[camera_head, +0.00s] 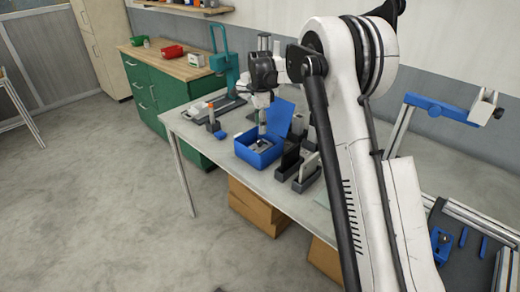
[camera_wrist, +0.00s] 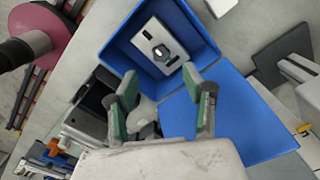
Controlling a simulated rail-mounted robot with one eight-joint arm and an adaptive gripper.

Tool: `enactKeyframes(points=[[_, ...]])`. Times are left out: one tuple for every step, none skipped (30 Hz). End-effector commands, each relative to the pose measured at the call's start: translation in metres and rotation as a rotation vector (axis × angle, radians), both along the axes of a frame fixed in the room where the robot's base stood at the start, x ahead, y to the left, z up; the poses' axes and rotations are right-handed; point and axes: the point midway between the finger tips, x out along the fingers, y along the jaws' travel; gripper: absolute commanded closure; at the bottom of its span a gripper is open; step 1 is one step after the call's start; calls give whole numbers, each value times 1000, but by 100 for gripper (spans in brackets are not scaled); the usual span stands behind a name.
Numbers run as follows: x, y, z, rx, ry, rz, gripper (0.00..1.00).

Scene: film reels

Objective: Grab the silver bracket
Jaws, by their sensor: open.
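The silver bracket (camera_wrist: 152,36) appears to be the flat silvery-grey piece with a dark opening in its middle, lying inside an open blue box (camera_wrist: 118,52). In the head view the blue box (camera_head: 243,156) stands on the grey table, and the small grey contents are hard to make out. My gripper (camera_wrist: 160,84) is open, with green-padded fingers spread and nothing between them. In the wrist view its fingertips show at the box's near side, with the bracket beyond them. In the head view my gripper (camera_head: 262,125) is above the box.
The box's blue lid (camera_wrist: 230,112) stands open beside it. Dark holders with upright plates (camera_head: 306,172) are close to its right. A teal stand (camera_head: 226,66) and a red reel (camera_wrist: 28,32) are nearby. The grey table (camera_head: 222,155) has bare room left of the box.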

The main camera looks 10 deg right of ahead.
Motion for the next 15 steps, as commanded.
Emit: enactKeyframes(points=[[0,0,-9,0,0,0,55],[0,0,-13,0,0,0,55],[0,0,-18,0,0,1,55],[0,0,-22,0,0,1,55],[0,0,-24,0,0,1,55],[0,0,-27,0,0,1,55],[0,0,-29,0,0,1,55],[0,0,-30,0,0,1,55],[0,0,-32,0,0,1,55],[0,0,-33,0,0,1,55],[0,0,-34,0,0,1,55],[0,0,-36,0,0,1,55],[1,0,-38,0,0,1,55],[1,1,-40,0,0,1,55],[1,1,-44,0,0,1,55]])
